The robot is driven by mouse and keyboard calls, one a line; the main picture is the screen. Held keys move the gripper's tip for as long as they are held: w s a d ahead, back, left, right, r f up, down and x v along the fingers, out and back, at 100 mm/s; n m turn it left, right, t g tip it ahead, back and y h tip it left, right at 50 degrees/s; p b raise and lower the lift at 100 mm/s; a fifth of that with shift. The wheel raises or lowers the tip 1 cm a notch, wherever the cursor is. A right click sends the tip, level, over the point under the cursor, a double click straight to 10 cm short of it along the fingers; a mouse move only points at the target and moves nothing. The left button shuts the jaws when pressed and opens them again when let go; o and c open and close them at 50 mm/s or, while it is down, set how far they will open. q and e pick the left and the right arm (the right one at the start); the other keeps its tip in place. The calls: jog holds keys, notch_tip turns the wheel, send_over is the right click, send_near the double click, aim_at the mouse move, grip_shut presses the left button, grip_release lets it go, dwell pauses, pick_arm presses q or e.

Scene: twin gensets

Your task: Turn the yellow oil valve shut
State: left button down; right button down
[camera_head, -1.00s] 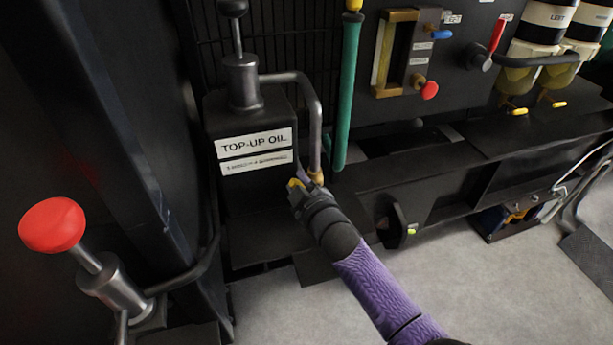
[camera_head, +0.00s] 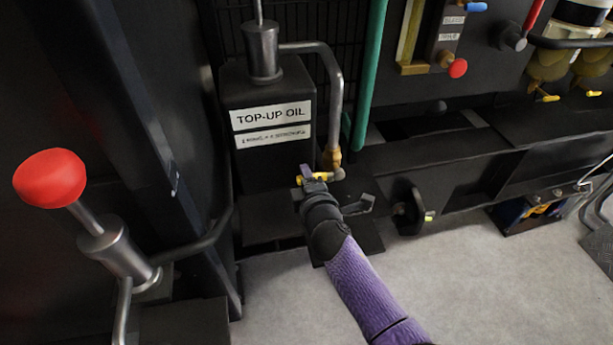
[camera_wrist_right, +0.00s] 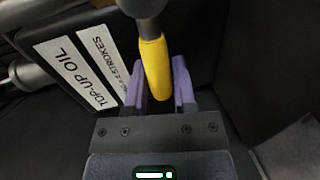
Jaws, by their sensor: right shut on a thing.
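The yellow oil valve handle (camera_head: 319,178) is at the lower end of the bent grey pipe from the top-up oil unit, below a brass fitting (camera_head: 331,159). In the right wrist view the yellow handle (camera_wrist_right: 154,68) reaches down between the two purple fingers, under a grey round fitting. My right gripper (camera_head: 308,178) is shut on the yellow handle; in the right wrist view the gripper (camera_wrist_right: 160,85) has a finger on each side of it. My left gripper is not in view.
The black top-up oil tank (camera_head: 265,165) stands just behind the valve. A red-knobbed pump (camera_head: 50,178) is at the left. A black bracket (camera_head: 408,207) is at right. Grey floor is clear in front.

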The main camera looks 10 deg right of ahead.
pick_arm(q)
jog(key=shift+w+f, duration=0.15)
pick_arm(e)
jog(key=shift+f, duration=0.15)
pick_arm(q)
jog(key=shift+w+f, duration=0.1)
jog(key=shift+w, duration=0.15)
pick_arm(e)
jog(key=shift+c, duration=2.2)
grip_release()
pick_arm(q)
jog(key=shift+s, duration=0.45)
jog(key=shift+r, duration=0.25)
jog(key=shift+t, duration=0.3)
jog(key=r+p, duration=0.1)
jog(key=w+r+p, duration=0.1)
jog(key=p, duration=0.1)
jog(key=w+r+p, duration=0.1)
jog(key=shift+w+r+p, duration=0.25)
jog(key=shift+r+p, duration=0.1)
pick_arm(e)
jog(key=s+r, duration=0.2)
jog(key=s, duration=0.7)
jog(key=shift+s+d, duration=0.15)
jog(key=shift+s, duration=0.2)
